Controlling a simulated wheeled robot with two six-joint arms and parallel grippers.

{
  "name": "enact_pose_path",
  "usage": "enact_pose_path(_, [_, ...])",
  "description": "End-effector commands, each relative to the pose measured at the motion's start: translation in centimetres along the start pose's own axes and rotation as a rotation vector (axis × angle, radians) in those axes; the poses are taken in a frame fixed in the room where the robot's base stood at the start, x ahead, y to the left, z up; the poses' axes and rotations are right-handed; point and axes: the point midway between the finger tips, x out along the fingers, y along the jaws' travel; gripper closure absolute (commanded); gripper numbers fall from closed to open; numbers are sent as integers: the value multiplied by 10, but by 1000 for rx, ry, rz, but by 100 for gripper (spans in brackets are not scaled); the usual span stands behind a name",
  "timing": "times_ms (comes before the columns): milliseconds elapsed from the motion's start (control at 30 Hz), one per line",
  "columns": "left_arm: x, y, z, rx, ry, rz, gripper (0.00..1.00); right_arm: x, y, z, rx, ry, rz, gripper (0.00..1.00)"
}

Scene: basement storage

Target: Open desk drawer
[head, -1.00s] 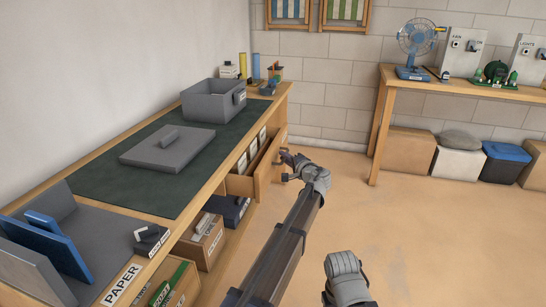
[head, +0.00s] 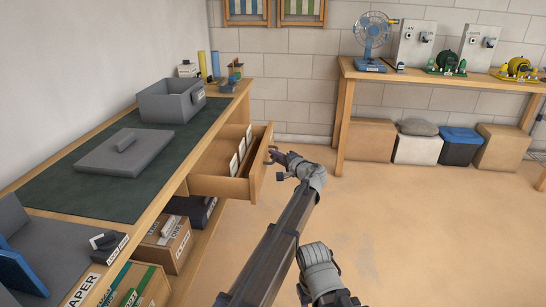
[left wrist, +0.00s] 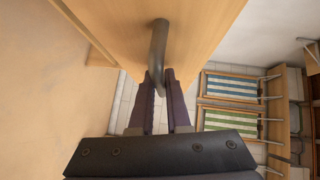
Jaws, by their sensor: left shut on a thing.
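The desk drawer (head: 228,187) is wooden and stands pulled out from under the desktop, with several white cards standing inside it. My left gripper (head: 274,160) is at the front of the drawer. In the left wrist view, the fingers (left wrist: 157,88) are shut on the dark curved drawer handle (left wrist: 158,48), which is fixed to the wooden drawer front (left wrist: 195,30). My right gripper is not clearly shown; a grey arm part of mine is at the lower middle of the head view.
The desk (head: 130,217) carries a grey box (head: 170,107), a flat grey lid (head: 125,155) and a dark mat. Cardboard boxes (head: 165,245) sit under it. A workbench (head: 345,75) stands at the back right. The floor right of the drawer is clear.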

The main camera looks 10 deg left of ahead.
Motion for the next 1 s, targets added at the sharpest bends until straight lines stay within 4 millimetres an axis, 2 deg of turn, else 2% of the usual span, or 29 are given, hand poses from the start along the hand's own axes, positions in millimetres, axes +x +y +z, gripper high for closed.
enact_pose_path(300, [-1, 1, 0, -1, 1, 2, 100, 0, 0, 0, 0, 0, 0, 50])
enact_pose_path(333, [-1, 1, 0, -1, 1, 2, 84, 0, 0, 0, 0, 0, 0, 50])
enact_pose_path(600, [0, 0, 0, 0, 1, 1, 55, 0, 0, 0, 0, 0, 0, 50])
enact_pose_path(1000, [-3, -2, 3, 0, 0, 0, 55, -2, 0, 0, 0, 0, 0, 50])
